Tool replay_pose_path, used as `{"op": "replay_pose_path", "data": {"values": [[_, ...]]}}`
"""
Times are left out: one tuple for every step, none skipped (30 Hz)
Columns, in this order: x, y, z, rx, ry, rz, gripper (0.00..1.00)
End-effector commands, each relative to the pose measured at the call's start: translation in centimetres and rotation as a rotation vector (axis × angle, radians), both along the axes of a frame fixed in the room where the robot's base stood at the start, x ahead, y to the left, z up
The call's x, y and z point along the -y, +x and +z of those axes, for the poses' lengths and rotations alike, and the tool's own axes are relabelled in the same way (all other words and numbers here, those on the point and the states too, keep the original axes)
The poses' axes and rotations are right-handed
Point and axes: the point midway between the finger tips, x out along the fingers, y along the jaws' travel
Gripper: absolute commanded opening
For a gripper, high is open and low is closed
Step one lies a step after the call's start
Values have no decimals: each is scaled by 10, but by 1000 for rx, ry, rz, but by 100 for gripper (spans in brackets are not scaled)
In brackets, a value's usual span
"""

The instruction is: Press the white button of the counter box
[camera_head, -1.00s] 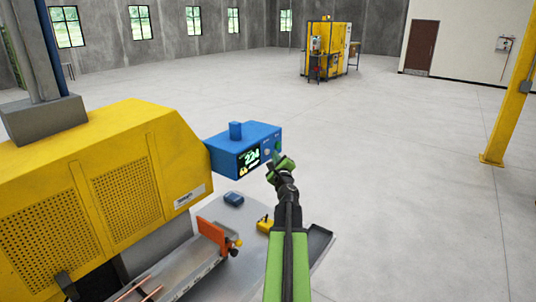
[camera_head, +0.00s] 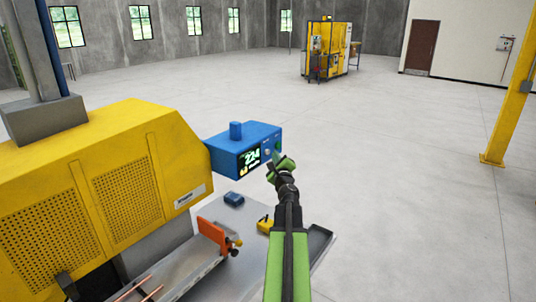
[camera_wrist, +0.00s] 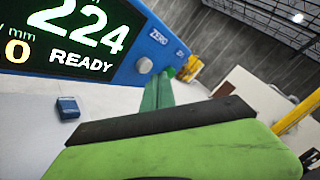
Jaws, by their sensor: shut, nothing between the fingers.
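The blue counter box (camera_head: 222,156) juts out beyond the right end of the yellow machine. In the wrist view its dark display (camera_wrist: 75,35) reads 224, 0 and READY. The round white button (camera_wrist: 144,65) sits right of the display, below the word ZERO, and is uncovered. It also shows small in the head view (camera_head: 267,152). My gripper (camera_head: 278,160) is shut and empty in front of the box's right end. In the wrist view its green finger end (camera_wrist: 160,85) lies just right of and below the button; contact with the box cannot be told.
The yellow machine (camera_head: 120,165) fills the left. Below the box, a grey table holds a small blue block (camera_head: 234,198) and a yellow item (camera_head: 265,225). A yellow post (camera_head: 507,95) stands far right. Open floor (camera_head: 400,160) lies to the right.

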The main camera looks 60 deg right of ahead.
Motion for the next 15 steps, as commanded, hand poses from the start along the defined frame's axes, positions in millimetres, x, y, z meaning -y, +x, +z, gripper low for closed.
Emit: {"op": "replay_pose_path", "data": {"values": [[0,0,0,0,0,0,0],[0,0,0,0,0,0,0],[0,1,0,0,0,0,0],[0,2,0,0,0,0,0],[0,2,0,0,0,0,0],[0,4,0,0,-1,1,0],[0,5,0,0,-1,1,0],[0,6,0,0,-1,1,0],[0,8,0,0,-1,1,0],[0,8,0,0,0,0,0],[0,9,0,0,0,0,0],[0,9,0,0,0,0,0],[0,8,0,0,0,0,0],[0,8,0,0,0,0,0],[0,8,0,0,0,0,0]]}}
